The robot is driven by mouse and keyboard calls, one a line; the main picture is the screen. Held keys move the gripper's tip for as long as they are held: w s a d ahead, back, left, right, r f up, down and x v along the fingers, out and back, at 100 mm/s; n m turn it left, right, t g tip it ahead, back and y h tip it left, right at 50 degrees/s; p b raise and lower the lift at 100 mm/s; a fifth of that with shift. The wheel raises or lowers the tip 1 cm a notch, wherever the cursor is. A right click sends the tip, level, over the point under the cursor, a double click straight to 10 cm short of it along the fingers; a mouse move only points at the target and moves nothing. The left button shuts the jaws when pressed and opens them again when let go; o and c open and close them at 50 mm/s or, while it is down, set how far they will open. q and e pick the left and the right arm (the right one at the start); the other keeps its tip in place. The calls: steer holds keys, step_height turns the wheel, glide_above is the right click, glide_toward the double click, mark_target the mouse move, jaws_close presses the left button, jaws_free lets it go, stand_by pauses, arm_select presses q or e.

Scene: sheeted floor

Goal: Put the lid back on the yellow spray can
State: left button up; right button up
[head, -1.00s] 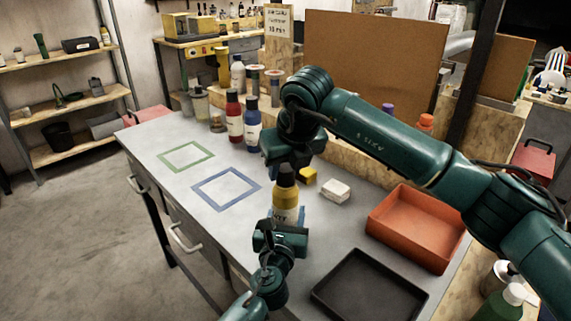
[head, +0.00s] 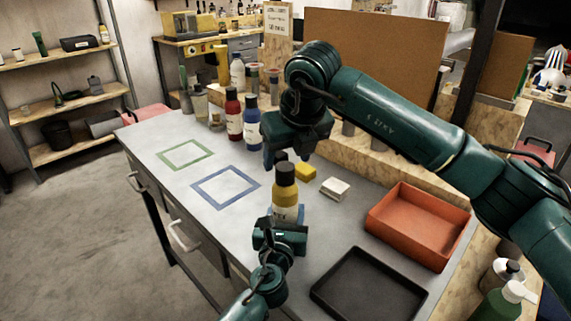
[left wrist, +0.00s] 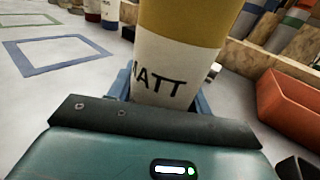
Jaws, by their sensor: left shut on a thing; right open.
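The yellow spray can (head: 285,200) stands upright near the middle of the table. Its label reading MATT fills the left wrist view (left wrist: 178,60). My left gripper (head: 284,222) is shut around its lower part. A dark, cap-like piece (head: 284,173) forms the can's top; I cannot tell for sure whether it is the lid or the can's shoulder. A smaller dark rounded thing (head: 281,156) shows just behind that top, too small to name. My right gripper (head: 288,152) is open, pointing down, above and behind the can's top.
A yellow block (head: 305,171) and a white block (head: 335,189) lie right of the can. An orange tray (head: 452,258) and black tray (head: 330,303) lie further right. Red (head: 234,122) and blue (head: 252,128) bottles stand behind. The green (head: 172,165) and blue (head: 205,202) outlines are empty.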

steer(key=v, duration=0.8)
arm_select(q)
steer(key=o, duration=1.4)
steer(key=shift+o, duration=0.2)
steer(key=s, duration=0.4)
steer(key=s+a, duration=0.1)
steer(key=s, duration=0.3)
steer(key=s+a, duration=0.1)
steer(key=s, duration=0.4)
steer(key=shift+p, duration=0.3)
arm_select(e)
steer(key=shift+d+r, duration=0.1)
steer(key=shift+r, duration=0.2)
arm_select(q)
steer(key=shift+s, duration=0.1)
arm_select(e)
steer(key=shift+s, duration=0.1)
